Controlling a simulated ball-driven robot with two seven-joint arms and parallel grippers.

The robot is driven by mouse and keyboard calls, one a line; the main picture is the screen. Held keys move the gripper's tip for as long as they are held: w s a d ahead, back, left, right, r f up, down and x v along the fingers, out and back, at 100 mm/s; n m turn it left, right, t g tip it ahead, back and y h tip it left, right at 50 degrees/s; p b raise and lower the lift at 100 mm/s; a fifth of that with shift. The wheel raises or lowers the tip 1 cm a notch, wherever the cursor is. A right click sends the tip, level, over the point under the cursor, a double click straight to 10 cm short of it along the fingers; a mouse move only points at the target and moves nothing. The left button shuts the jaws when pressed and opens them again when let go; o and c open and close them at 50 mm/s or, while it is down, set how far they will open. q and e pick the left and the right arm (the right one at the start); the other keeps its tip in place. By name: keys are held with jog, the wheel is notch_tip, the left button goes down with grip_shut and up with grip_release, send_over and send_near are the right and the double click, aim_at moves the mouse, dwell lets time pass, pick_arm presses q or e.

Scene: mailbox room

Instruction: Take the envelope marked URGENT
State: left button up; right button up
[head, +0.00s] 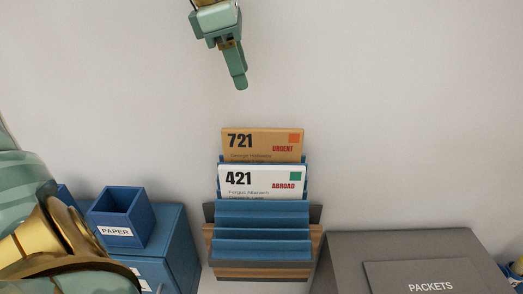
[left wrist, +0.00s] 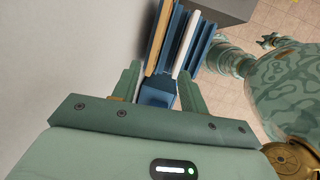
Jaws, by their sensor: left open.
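The tan envelope marked URGENT (head: 264,140), numbered 721 with an orange stamp, stands upright in the rearmost visible slot of the blue rack (head: 262,235). A white envelope marked ABROAD (head: 262,177), numbered 421, stands just in front of it. My left gripper (head: 238,82) points down above the tan envelope, apart from it. In the left wrist view it is open (left wrist: 159,68) and empty, with the tan envelope (left wrist: 160,42) and the white envelope (left wrist: 187,40) beyond its fingers. My right gripper seems to show small at the upper right there, its jaws unclear.
The wall is close behind the rack. A blue bin labelled PAPER (head: 120,215) stands on a blue box (head: 172,250) at left. A grey box labelled PACKETS (head: 345,250) stands at right.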

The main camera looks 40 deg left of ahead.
pick_arm(q)
send_near(262, 130)
jog(key=x, duration=0.4)
jog(key=shift+a+f, duration=0.15)
jog(key=shift+f, duration=0.15)
jog(key=shift+w+f+p, duration=0.1)
jog(key=shift+f+p, duration=0.3)
jog(key=shift+f, duration=0.15)
jog(key=x, duration=0.1)
jog(key=p+x, duration=0.1)
jog(key=x, duration=0.3)
jog(key=shift+w, duration=0.3)
jog(key=shift+s+r, duration=0.1)
pick_arm(e)
jog(key=shift+s+r, duration=0.2)
jog(key=shift+r, duration=0.35)
jog(key=shift+s+r, duration=0.2)
jog(key=shift+r, duration=0.3)
pick_arm(q)
grip_shut()
pick_arm(e)
jog(key=shift+d, duration=0.25)
